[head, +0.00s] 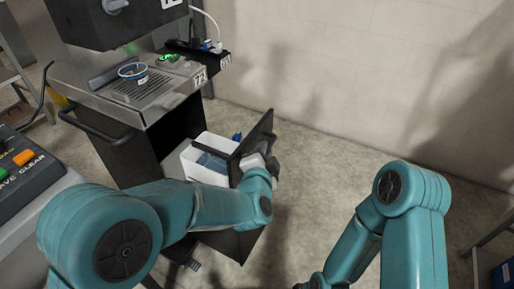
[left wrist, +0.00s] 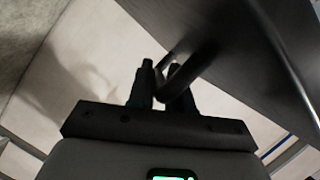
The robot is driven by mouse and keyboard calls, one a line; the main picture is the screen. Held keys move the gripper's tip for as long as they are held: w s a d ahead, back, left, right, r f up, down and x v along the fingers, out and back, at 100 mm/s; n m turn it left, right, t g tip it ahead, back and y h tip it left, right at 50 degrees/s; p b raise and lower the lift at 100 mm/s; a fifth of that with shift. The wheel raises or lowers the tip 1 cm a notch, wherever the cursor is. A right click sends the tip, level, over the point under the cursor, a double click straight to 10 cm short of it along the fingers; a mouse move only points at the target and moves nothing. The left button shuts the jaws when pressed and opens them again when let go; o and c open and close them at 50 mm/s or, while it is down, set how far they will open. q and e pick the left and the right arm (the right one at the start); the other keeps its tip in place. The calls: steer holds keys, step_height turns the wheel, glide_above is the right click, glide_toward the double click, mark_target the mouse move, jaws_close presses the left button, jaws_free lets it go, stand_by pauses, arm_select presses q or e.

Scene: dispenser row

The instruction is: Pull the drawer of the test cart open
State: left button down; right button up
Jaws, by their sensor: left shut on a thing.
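The test cart (head: 132,158) stands at the left with its dark drawer front (head: 252,138) out from the body, so the drawer is open. A white bin (head: 206,172) shows inside it. My left gripper (head: 272,162) is at the outer side of the drawer front, partly hidden by its own wrist. In the left wrist view, the gripper's fingers (left wrist: 159,82) are shut on the dark drawer handle (left wrist: 196,68), which juts from the dark panel (left wrist: 262,50). My right arm shows at the right of the head view, but its gripper is out of sight.
A side rail (head: 90,125) juts from the cart's left. A button panel (head: 22,165) stands at the far left. Concrete floor (head: 310,165) is clear to the right, before the wall.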

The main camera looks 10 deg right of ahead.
stand_by(0.3)
arm_select(q)
steer(key=c, duration=1.4)
jaws_free()
steer(key=shift+s, duration=0.1)
steer(key=p+v, duration=0.1)
steer(key=v, duration=1.5)
steer(key=shift+s+r, duration=0.1)
